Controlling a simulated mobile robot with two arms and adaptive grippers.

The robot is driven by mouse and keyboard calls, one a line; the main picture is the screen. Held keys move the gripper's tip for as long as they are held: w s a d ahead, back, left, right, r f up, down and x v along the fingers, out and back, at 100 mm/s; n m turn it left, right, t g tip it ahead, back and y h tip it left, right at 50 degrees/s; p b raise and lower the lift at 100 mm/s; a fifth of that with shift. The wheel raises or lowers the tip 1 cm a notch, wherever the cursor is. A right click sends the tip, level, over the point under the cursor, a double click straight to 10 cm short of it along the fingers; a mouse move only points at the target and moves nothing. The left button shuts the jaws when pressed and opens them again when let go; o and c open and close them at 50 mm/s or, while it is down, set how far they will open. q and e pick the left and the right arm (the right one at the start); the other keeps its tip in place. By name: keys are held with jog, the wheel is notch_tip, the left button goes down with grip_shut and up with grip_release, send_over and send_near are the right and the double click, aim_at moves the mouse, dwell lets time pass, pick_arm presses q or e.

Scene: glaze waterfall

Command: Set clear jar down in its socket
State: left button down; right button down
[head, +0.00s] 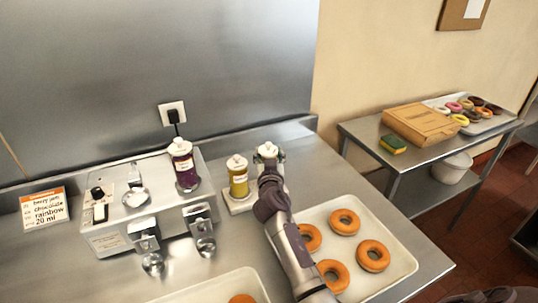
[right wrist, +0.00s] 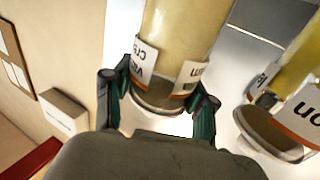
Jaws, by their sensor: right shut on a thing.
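My right gripper (head: 269,165) is shut on a clear jar (head: 266,150) with a white lid. In the right wrist view the clear jar (right wrist: 185,35) shows pale yellow contents and a white and orange label. The gripper's two fingers (right wrist: 157,108) lie on either side of it. A yellow jar (head: 238,178) stands just left of the held jar, on a white holder (head: 240,207). It also shows in the right wrist view (right wrist: 295,120), apart from the held jar. The arm and gripper hide the held jar's base and the socket under it. My left gripper is out of view.
A metal dispenser (head: 112,240) with a purple jar (head: 184,165) stands left. A tray (head: 402,262) of doughnuts lies in front, partly under my right arm. Another tray (head: 205,290) is at the bottom. A side table at right bears a cardboard box (head: 424,124) and a sponge (head: 393,144).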

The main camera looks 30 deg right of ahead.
jog(key=shift+f+b, duration=0.55)
jog(key=shift+b, duration=0.25)
dwell(0.9)
